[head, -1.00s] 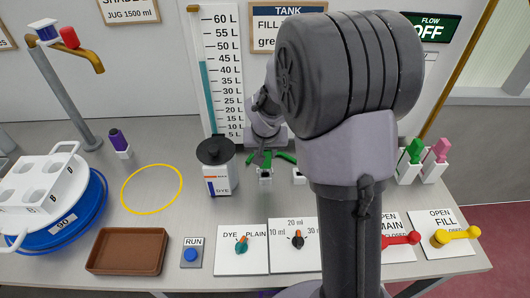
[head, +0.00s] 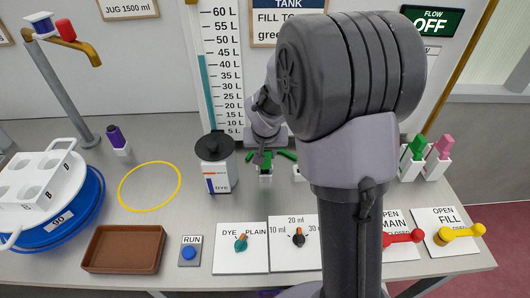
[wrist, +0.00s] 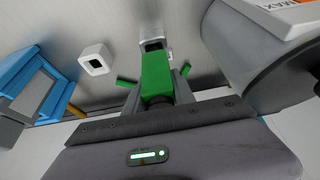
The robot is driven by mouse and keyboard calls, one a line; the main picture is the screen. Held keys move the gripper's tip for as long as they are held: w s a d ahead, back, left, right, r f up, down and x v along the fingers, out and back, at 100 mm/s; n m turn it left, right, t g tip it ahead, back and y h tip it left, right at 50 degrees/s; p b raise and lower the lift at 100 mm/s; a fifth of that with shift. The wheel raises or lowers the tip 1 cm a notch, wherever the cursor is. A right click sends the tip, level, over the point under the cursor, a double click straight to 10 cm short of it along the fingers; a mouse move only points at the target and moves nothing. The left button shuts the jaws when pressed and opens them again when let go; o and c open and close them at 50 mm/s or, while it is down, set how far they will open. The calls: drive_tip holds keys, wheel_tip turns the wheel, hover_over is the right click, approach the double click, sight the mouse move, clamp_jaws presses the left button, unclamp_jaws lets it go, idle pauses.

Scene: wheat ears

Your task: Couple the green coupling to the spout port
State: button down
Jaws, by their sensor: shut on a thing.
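The green coupling (wrist: 158,75) is between the fingers of my gripper (wrist: 157,94) in the wrist view, with green levers sticking out on both sides. In the head view, my gripper (head: 265,153) is low over the table at a small white holder (head: 265,172), and the arm partly hides the coupling. My gripper is shut on the coupling. I cannot tell whether the coupling is clear of the holder. A brass spout (head: 85,47) on a grey post stands at the far left, with a red piece (head: 65,30) and a blue-and-white piece on top. I cannot tell which part is the port.
A dye container (head: 216,175) stands just left of my gripper; its grey side (wrist: 255,60) is close in the wrist view. An empty white holder (wrist: 96,60) is nearby. Purple (head: 115,137), green (head: 415,147) and pink (head: 441,147) pieces stand in holders. A brown tray (head: 123,249) lies front left.

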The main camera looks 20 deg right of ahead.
drive_tip(key=shift+f+b, duration=1.25)
drive_tip(key=shift+f, duration=0.1)
drive_tip(key=c, duration=1)
unclamp_jaws()
drive_tip(key=shift+o, duration=0.2)
drive_tip(key=p+v, duration=0.6)
drive_tip(key=v, duration=1.2)
drive_tip(key=s+a+t+y+b, duration=0.1)
drive_tip(key=s+a+y+b, duration=0.1)
drive_tip(key=s+a, duration=0.4)
drive_tip(key=s+a+y+b, duration=0.1)
drive_tip(key=s+a, duration=0.5)
drive_tip(key=s, duration=0.8)
drive_tip(key=shift+r+t+y+b, duration=0.4)
drive_tip(key=shift+r+b, duration=0.05)
drive_tip(key=shift+b, duration=0.35)
